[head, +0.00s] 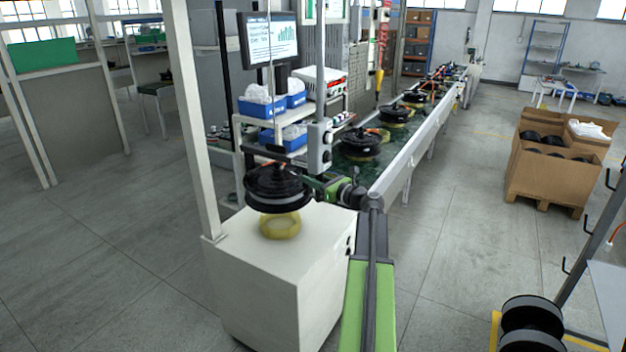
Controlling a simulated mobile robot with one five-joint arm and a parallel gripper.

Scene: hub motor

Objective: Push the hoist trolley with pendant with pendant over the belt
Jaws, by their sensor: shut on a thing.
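The hoist pendant (319,146) is a pale upright control box with dark round buttons, hanging on a grey vertical bar. My gripper (320,182), at the end of my green and black arm, is shut at the pendant's lower end. My wrist hides part of the contact. A black hub motor (277,186) hangs just left of the pendant, above a yellow ring (281,225) on a white cabinet (270,255). The trolley's upper part is out of view. The belt (385,160) runs away behind the cabinet, up and to the right.
Several black motors on yellow rings (396,113) stand along the belt. A pale post (190,110) rises left of the cabinet. A shelf with blue bins (262,107) and a monitor (270,38) stands behind. Cardboard boxes (548,185) stand right; the floor between is clear.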

